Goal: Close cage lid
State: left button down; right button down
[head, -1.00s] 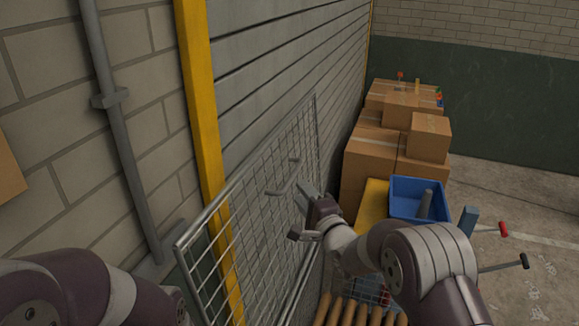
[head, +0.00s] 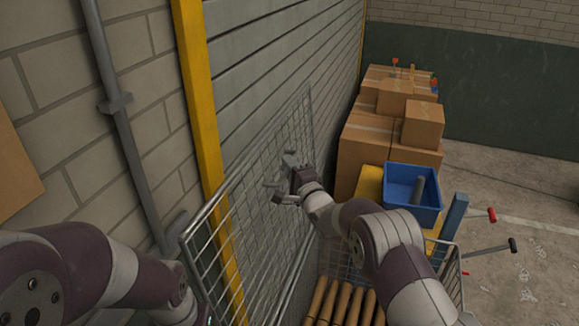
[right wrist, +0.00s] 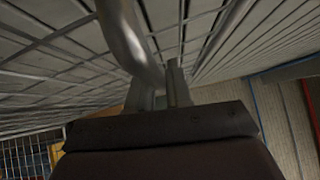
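The cage lid (head: 203,212) is a grey wire-mesh panel in a tube frame. It stands raised and steep, close to the wall, in the head view. A small bar handle (head: 269,184) sticks out from its mesh. The right wrist view shows the handle's curved tube (right wrist: 130,45) right at the fingers; contact is unclear. The open wire cage (head: 455,283) is below, holding several brown tubes (head: 340,303). My left arm is at the lower left; its gripper is out of view.
A blue bin (head: 412,195) sits on a yellow surface (head: 369,187) behind the cage. Cardboard boxes (head: 380,150) are stacked beyond. A blue post (head: 455,215) and levers with red (head: 491,215) and black (head: 513,244) knobs stand right. Floor at far right is clear.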

jog(key=s+d+f+m+t+b, duration=0.2)
jog(key=d+b, duration=0.3)
jog(key=d, duration=0.4)
jog(key=s+d+f+m+t+b, duration=0.1)
jog(key=s+d+f+m+b, duration=0.1)
jog(key=d, duration=0.7)
jog(key=s+d+f+m+t+h+b, duration=0.1)
jog(key=s+d+f+m+t+b, duration=0.1)
jog(key=d+b, duration=0.5)
jog(key=shift+s+d+f+m+t+b, duration=0.35)
jog(key=shift+s+d+f+m, duration=0.15)
jog(key=shift+s+d+f, duration=0.75)
jog(key=shift+s+a+r, duration=0.15)
jog(key=shift+r, duration=0.15)
jog(key=c, duration=1.1)
grip_release()
jog(key=shift+c, duration=0.2)
jog(key=shift+f, duration=0.2)
jog(key=b+v, duration=0.4)
jog(key=v, duration=0.8)
jog(key=shift+s+d, duration=0.2)
jog(key=shift+d, duration=0.1)
